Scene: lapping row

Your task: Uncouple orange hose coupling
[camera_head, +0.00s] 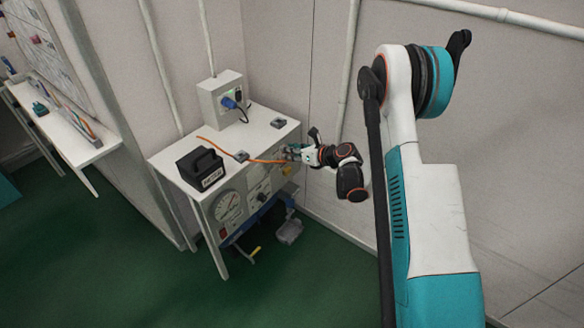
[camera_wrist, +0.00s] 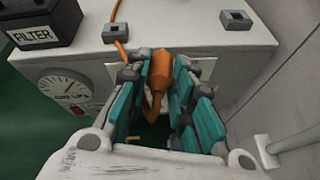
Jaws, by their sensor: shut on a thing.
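The orange hose coupling (camera_wrist: 161,75) sits between the fingers of my gripper (camera_wrist: 165,95) in the wrist view, in front of a pale plate on the cabinet's front. An orange hose (camera_head: 226,150) runs across the white cabinet top to the front edge, and it also shows in the wrist view (camera_wrist: 116,14). My gripper (camera_head: 292,153) is shut on the coupling at the upper right of the cabinet's front in the head view. The fingers and the small picture size hide how the coupling meets its port.
The white cabinet (camera_head: 258,135) carries a black box marked FILTER (camera_wrist: 34,22), small grey clips (camera_wrist: 236,20) and a socket box with a blue plug (camera_head: 228,102). A gauge (camera_wrist: 66,88) is on its front. A wall stands close on the right. A bench (camera_head: 75,135) is at left.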

